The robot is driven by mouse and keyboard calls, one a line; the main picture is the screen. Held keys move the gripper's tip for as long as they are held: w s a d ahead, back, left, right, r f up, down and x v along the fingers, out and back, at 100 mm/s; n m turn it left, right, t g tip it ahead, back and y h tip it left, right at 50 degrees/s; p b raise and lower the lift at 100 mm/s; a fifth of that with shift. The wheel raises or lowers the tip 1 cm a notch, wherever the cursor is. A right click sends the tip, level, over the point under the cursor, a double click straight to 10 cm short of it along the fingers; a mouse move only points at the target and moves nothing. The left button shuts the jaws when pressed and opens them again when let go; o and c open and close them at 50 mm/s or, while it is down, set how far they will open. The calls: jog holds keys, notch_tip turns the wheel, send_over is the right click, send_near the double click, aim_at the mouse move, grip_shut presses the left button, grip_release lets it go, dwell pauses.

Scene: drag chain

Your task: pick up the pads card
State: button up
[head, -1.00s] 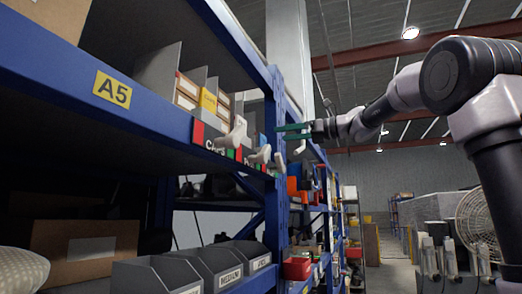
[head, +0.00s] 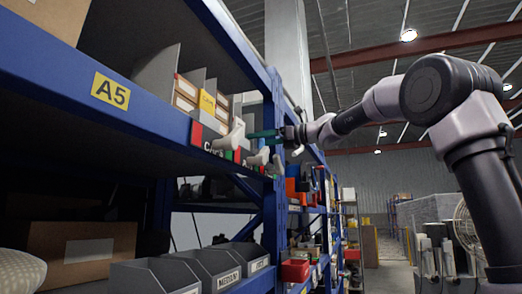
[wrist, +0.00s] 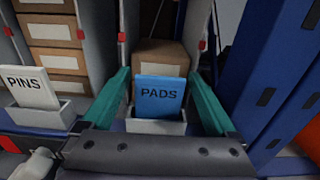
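The pads card (wrist: 160,93) is a blue card with dark lettering, standing upright in a pale holder (wrist: 156,126) in the wrist view. My gripper (wrist: 160,95) has its two green fingers apart, one on each side of the card, with a gap on both sides. In the head view my gripper (head: 262,134) reaches in from the right at the shelf's front edge. The card cannot be made out in the head view.
A white PINS card (wrist: 32,88) stands in its own holder left of my gripper. A cardboard box (wrist: 160,58) is behind the pads card, between grey dividers. A blue rack post (wrist: 270,85) rises close on the right. Grey bins (head: 155,275) sit on the lower shelf.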

jog(key=c, duration=1)
jog(key=shift+c, duration=0.2)
notch_tip(320, 180, up, 10)
